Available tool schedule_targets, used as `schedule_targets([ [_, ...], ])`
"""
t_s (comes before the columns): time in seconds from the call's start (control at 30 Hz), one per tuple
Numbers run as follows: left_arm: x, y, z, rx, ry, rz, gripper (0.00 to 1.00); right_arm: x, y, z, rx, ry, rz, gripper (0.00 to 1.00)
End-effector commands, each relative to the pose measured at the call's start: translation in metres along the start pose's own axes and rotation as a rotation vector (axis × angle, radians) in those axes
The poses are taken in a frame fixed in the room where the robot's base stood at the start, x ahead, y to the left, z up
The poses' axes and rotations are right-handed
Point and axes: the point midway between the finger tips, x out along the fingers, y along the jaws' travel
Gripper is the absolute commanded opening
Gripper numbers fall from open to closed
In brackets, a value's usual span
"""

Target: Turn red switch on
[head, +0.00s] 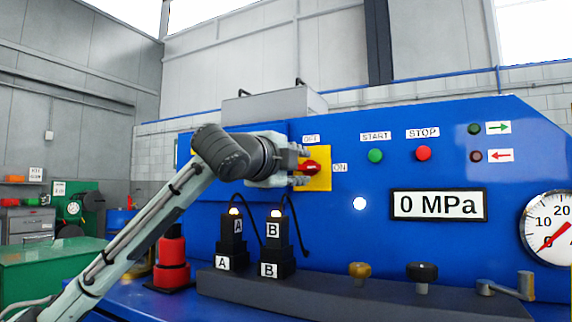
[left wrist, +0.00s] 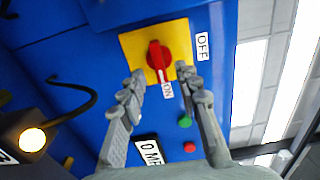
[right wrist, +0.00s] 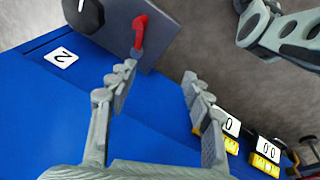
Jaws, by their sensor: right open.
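The red switch (head: 311,167) sits on a yellow plate (head: 323,181) on the blue machine panel, with an OFF label (head: 310,139) above and an ON label (head: 340,168) to its right. Its handle lies along the direction of the ON label. My left gripper (head: 303,166) is at the switch. In the left wrist view the switch (left wrist: 158,57) shows just beyond and between the open fingertips (left wrist: 160,73); I cannot tell whether they touch it. My right gripper (right wrist: 157,70) is open and empty, outside the head view.
A green START button (head: 375,155) and red STOP button (head: 423,153) are right of the switch. Below are a lit white lamp (head: 359,204) and a 0 MPa display (head: 439,205). Black connectors (head: 278,249) stand below my left gripper. A red lever (right wrist: 138,35) shows in the right wrist view.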

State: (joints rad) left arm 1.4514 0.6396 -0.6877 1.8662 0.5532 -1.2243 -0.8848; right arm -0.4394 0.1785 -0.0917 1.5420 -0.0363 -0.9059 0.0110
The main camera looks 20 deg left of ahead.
Motion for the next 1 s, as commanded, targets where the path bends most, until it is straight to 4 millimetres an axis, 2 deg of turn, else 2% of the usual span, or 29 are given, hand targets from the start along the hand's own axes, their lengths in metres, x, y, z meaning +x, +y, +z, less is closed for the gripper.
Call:
schedule_targets([
  [0.2,-0.049,0.000,0.000,0.003,-0.001,-0.002,0.33,0.000,0.000,-0.001,0.000,0.001,0.000,0.50],
  [0.4,-0.078,0.000,0.000,0.002,0.000,0.000,0.33,0.000,0.000,-0.001,0.000,0.001,0.000,0.50],
  [0.6,-0.088,0.001,0.000,0.000,0.000,0.001,0.33,0.000,0.000,-0.001,0.000,0.002,0.000,0.50],
  [1.0,-0.087,0.001,0.000,0.000,0.000,0.001,0.33,0.000,0.000,-0.001,0.000,0.002,0.000,0.50],
])
